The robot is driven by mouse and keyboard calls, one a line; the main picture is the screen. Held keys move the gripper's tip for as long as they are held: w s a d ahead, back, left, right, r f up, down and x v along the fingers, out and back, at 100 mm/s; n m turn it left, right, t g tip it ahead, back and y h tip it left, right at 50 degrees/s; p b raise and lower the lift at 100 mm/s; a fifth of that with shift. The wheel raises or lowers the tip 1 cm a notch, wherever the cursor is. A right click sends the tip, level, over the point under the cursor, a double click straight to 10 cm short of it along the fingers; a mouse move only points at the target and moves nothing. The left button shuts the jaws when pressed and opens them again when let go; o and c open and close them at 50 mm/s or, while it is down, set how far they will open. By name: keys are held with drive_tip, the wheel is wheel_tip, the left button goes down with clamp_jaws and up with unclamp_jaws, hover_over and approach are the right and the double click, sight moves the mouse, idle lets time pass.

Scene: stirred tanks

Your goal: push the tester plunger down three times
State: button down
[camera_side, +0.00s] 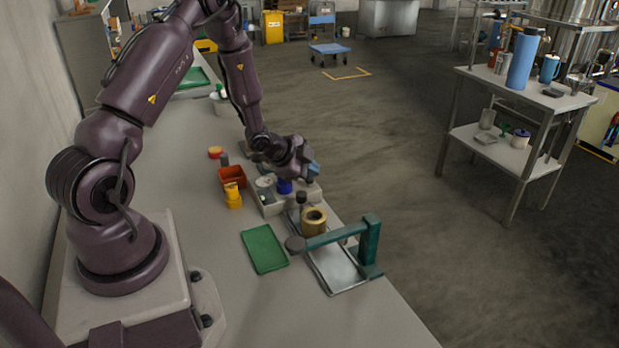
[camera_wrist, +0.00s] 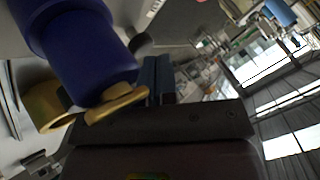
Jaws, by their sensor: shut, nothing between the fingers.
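My gripper (camera_side: 312,171) is shut and empty, its blue fingers above the back right part of the bench. In the wrist view the fingers (camera_wrist: 158,80) are together beside a large dark blue cylinder (camera_wrist: 85,45) with a gold collar (camera_wrist: 115,105). A pale grey unit (camera_side: 270,208) with a blue round part (camera_side: 284,187) stands just below and left of my gripper in the side view. A short dark upright post (camera_side: 301,200) stands near it. I cannot tell for sure which of these is the tester plunger. Contact with the fingers cannot be made out.
A gold ring (camera_side: 314,221) is on a metal tray (camera_side: 340,275). A teal stand (camera_side: 370,242) reaches over the tray with a dark disc end. A green tray (camera_side: 264,248), a yellow part (camera_side: 233,196) and a red-orange bin (camera_side: 231,177) lie to the left.

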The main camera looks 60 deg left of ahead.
sight(309, 179)
drive_tip(key=shift+f, duration=0.5)
idle(0.5)
drive_tip(key=shift+r, duration=1.15)
drive_tip(key=shift+r, duration=2.5)
wheel_tip(309, 179, up, 4)
drive_tip(key=shift+f, duration=0.1)
idle(0.5)
